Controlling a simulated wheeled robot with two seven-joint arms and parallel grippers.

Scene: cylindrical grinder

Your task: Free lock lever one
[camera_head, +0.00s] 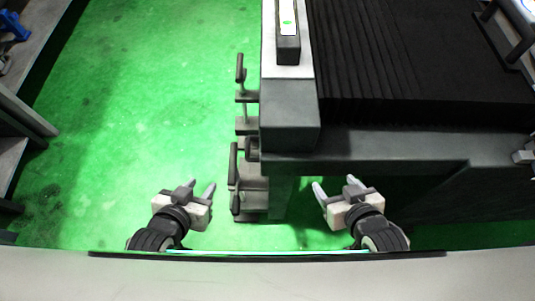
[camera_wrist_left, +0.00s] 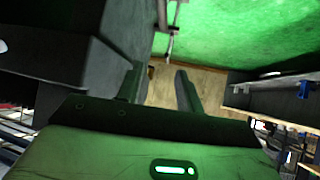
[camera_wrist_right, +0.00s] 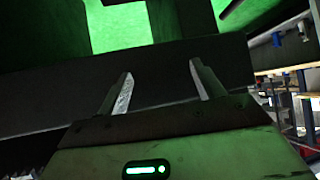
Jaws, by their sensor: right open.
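The grinder's left side carries dark upright levers in the head view: an upper one (camera_head: 240,68) and a lower one (camera_head: 233,160). I cannot tell which is lock lever one. A rod-like part (camera_wrist_left: 169,42) shows at the top of the left wrist view. My left gripper (camera_head: 200,186) is open and empty, left of the lower lever and apart from it; its fingers also show in the left wrist view (camera_wrist_left: 157,72). My right gripper (camera_head: 334,182) is open and empty in front of the grinder; its fingers also show in the right wrist view (camera_wrist_right: 160,70).
The grinder (camera_head: 290,115) fills the upper right, with black bellows (camera_head: 400,60) on top and a front ledge (camera_head: 370,148) near my right gripper. Green floor (camera_head: 140,110) is clear to the left. Shelving (camera_head: 25,115) stands at the far left.

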